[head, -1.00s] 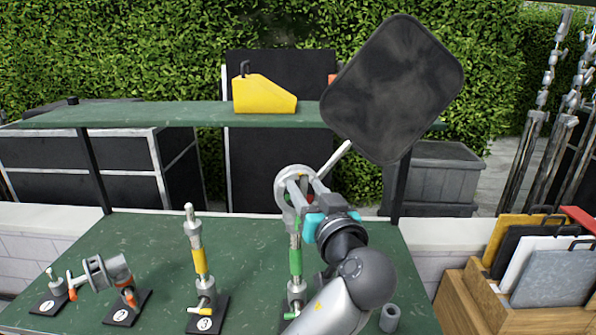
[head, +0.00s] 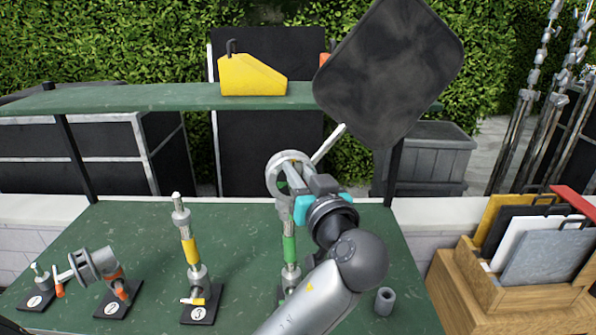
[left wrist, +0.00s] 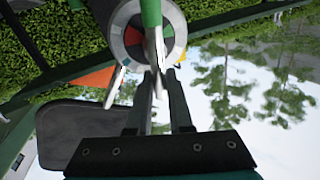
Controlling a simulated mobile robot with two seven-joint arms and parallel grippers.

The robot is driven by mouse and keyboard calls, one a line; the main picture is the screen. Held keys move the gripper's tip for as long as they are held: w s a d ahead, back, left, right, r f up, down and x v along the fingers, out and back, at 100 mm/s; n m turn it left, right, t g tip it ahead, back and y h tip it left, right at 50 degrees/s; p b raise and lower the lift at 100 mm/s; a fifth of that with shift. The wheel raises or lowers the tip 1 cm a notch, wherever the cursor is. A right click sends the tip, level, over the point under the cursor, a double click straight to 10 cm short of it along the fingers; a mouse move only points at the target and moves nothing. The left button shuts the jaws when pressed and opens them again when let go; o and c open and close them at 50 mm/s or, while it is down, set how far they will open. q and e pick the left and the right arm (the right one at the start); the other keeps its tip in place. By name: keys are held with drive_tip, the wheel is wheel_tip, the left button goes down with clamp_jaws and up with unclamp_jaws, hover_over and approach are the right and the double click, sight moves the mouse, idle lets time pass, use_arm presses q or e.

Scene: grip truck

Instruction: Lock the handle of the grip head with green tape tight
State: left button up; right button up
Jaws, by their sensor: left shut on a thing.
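The grip head with green tape (head: 289,250) stands upright on the green table, with a round grey disc (head: 272,184) at its top. My left gripper (head: 289,178) is at that disc, and its arm covers part of the stand. In the left wrist view the disc (left wrist: 120,42) and green tape (left wrist: 151,12) are at the top. There my left gripper (left wrist: 160,78) has its dark fingers close together around a thin grey handle (left wrist: 151,48) in front of the disc. How tight the handle is cannot be seen. My right gripper is not in view.
A large black flag (head: 390,75) on a pale rod rises right of the disc. A yellow-taped stand (head: 190,250) and an orange-marked clamp (head: 97,265) are to the left. A grey cylinder (head: 384,301) stands at right. A shelf (head: 150,97) spans the back.

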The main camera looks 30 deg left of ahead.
use_arm(q)
clamp_jaws()
drive_tip(key=m+t+p, duration=0.1)
drive_tip(key=m, duration=0.3)
drive_tip(key=w+d+f+m+t+h+p, duration=0.1)
drive_tip(key=m, duration=0.4)
drive_tip(key=d+m+t+p, duration=0.1)
drive_tip(key=m, duration=0.3)
drive_tip(key=shift+w+d+f+m+h+p, duration=0.2)
drive_tip(key=shift+w+f+m+h+p, duration=0.1)
drive_tip(key=shift+w+f+p, duration=0.1)
drive_tip(key=shift+d+f+m+t+h+p, duration=0.1)
drive_tip(key=shift+f+m+t+h+p, duration=0.2)
drive_tip(key=shift+m, duration=0.45)
drive_tip(key=shift+f+m+t+h+p, duration=0.15)
drive_tip(key=shift+m+p, duration=0.25)
drive_tip(key=shift+m, duration=0.3)
drive_tip(key=shift+d+f+m+t+h+p, duration=0.1)
drive_tip(key=shift+f+m+h+p, duration=0.2)
drive_tip(key=shift+m, duration=0.45)
